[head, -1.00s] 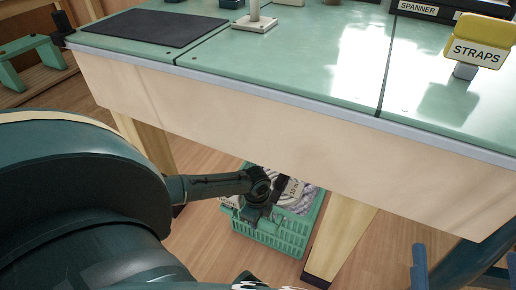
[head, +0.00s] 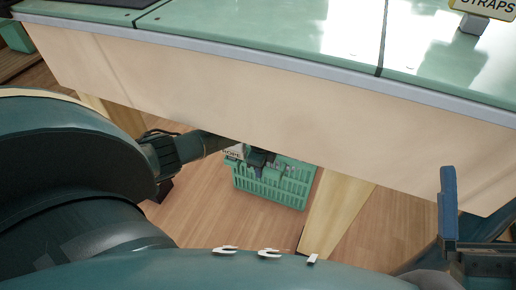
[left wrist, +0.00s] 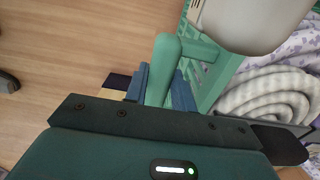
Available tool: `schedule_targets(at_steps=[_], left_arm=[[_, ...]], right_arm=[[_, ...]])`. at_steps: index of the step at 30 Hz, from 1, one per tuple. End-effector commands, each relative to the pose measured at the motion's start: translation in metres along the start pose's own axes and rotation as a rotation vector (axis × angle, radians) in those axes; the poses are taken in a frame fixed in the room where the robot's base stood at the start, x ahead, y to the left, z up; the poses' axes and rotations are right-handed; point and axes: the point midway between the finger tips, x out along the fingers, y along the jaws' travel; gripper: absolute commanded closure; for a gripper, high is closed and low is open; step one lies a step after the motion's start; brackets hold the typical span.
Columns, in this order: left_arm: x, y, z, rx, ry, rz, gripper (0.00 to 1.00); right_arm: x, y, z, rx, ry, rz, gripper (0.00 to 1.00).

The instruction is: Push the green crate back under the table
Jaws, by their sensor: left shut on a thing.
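The green slatted crate (head: 272,188) stands on the wooden floor under the table, left of a pale table leg. In the head view its front wall shows, and the table's front panel hides its back. My left gripper (head: 258,172) reaches down to its near side. In the left wrist view the gripper's blue fingers (left wrist: 160,88) are shut on the crate's green bar-like handle (left wrist: 168,65). Coiled rope (left wrist: 265,100) lies inside the crate. My right gripper (head: 480,215) is at the right edge, empty, with one blue finger showing clearly.
The table (head: 250,95) has a deep pale front panel above the crate and my left arm. Pale legs stand on both sides, the right leg (head: 335,212) close to the crate. The floor (head: 215,215) in front is clear.

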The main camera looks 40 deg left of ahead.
Motion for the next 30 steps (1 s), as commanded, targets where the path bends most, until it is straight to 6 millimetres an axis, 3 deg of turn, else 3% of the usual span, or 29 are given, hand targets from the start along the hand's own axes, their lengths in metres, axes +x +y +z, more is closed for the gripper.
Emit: schedule_targets(at_steps=[12, 13, 18, 21, 30], left_arm=[[-0.0014, -0.0036, -0.0009, -0.001, 0.003, -0.007, 1.00], [-0.0014, -0.0035, -0.0008, -0.001, 0.003, -0.007, 0.72], [-0.0010, -0.0027, -0.0007, -0.001, 0.002, -0.004, 0.58], [-0.0006, -0.0022, -0.0005, -0.001, 0.001, -0.003, 0.53], [-0.0002, -0.0014, -0.0004, 0.000, 0.000, -0.001, 0.53]], right_arm=[[0.0007, 0.0005, -0.0017, -0.006, 0.010, -0.001, 0.00], [0.0007, 0.0005, -0.0017, -0.006, 0.010, -0.001, 0.00], [0.0007, 0.0005, -0.0017, -0.005, 0.010, -0.001, 0.00], [0.0007, 0.0005, -0.0017, -0.005, 0.009, -0.001, 0.00], [0.0005, 0.0004, -0.0010, -0.004, 0.007, -0.001, 0.00]])
